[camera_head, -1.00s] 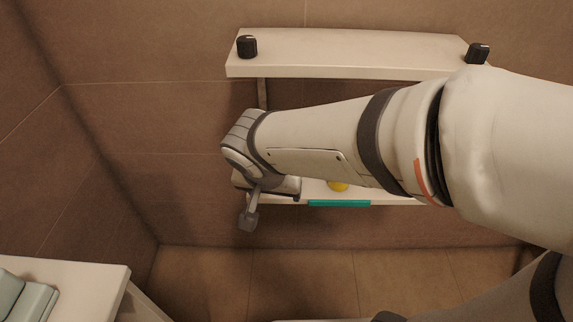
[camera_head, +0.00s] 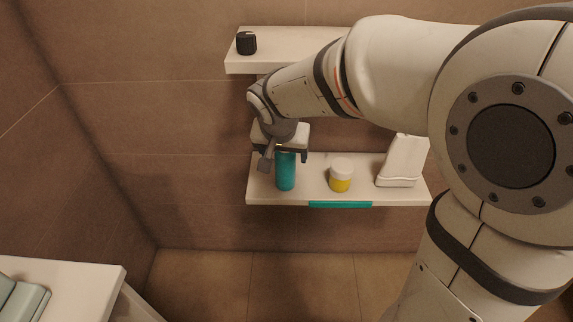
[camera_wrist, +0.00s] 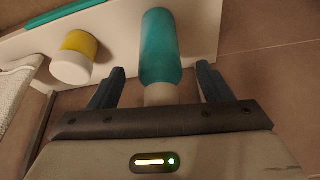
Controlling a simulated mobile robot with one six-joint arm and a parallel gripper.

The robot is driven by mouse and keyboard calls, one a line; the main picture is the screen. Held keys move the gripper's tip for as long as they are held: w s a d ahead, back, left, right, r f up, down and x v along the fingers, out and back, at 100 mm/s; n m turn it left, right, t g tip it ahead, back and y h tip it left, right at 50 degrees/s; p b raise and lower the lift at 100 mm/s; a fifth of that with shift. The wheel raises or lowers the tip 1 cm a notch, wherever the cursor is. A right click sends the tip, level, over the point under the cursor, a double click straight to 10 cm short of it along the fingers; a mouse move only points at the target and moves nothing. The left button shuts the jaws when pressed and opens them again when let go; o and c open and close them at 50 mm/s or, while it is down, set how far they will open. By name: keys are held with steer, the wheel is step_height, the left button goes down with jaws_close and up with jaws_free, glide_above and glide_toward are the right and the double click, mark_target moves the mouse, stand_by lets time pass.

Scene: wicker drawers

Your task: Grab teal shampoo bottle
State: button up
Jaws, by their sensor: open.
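The teal shampoo bottle (camera_head: 286,172) stands upright at the left end of the lower white shelf in the head view. Its top is hidden behind my gripper (camera_head: 284,160). In the wrist view the teal bottle (camera_wrist: 160,48) and its pale cap lie between the two dark fingers of my gripper (camera_wrist: 161,84). The fingers are open, with a gap on each side of the bottle, and are not shut on it.
A yellow and white jar (camera_head: 340,176) stands right of the bottle, then a white bottle (camera_head: 402,160). The lower shelf (camera_head: 265,198) has a teal strip (camera_head: 340,204) on its front edge. An upper shelf (camera_head: 290,48) holds a black jar (camera_head: 246,43).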

steer(key=b+x, duration=0.1)
steer(key=x, duration=0.2)
steer(key=shift+f, duration=0.3)
steer(key=shift+r, duration=0.1)
steer(key=shift+c, duration=0.5)
steer(key=c, duration=1.1)
